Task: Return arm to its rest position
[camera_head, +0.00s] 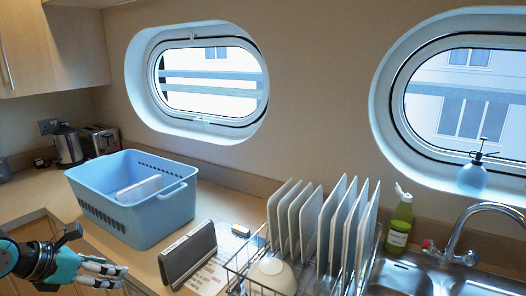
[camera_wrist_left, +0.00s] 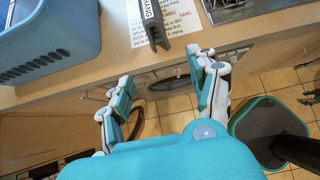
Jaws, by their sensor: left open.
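My left gripper (camera_head: 104,270) comes in at the lower left of the head view, in front of the counter edge and below the blue basket. Its teal and white fingers point right. In the left wrist view the left gripper (camera_wrist_left: 165,90) has its two fingers spread apart with nothing between them; the counter front and tiled floor show behind. My right gripper is not in view.
A blue basket (camera_head: 130,215) holding a pale item stands on the counter (camera_head: 135,262). A dark upright object (camera_head: 188,255) stands beside a printed sheet. A dish rack with several plates (camera_head: 330,225), a green bottle (camera_head: 399,223) and the sink (camera_head: 400,278) are to the right.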

